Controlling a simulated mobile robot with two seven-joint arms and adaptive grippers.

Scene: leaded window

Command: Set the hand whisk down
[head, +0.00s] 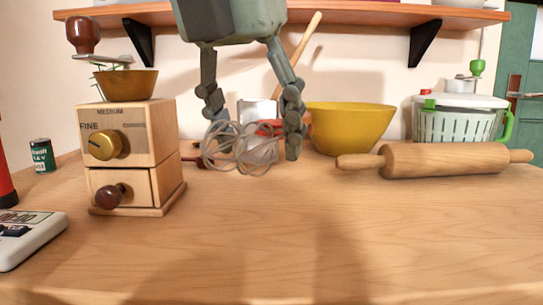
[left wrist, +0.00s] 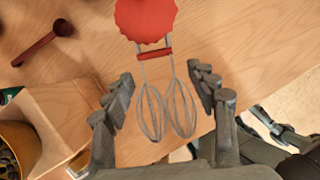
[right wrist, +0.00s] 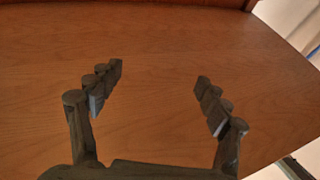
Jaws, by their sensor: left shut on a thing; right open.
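The hand whisk has thin wire beaters (head: 238,150) and a toothed red wheel (left wrist: 146,18). In the head view it is low over the worktop (head: 300,235), between the grinder and the yellow bowl, its beaters toward me. My left gripper (head: 254,128) is shut on the whisk from above, with a finger on each side. In the left wrist view the beaters lie between the fingers (left wrist: 161,76); the exact contact is unclear. I cannot tell whether the whisk touches the wood. My right gripper (right wrist: 159,78) is open and empty over bare wood in the right wrist view.
A wooden grinder (head: 130,150) stands left, with a dark red spoon (left wrist: 45,48) near it. A yellow bowl (head: 350,125), a rolling pin (head: 440,161) and a salad spinner (head: 455,120) are at right. A timer (head: 30,238) lies front left. The front middle is clear.

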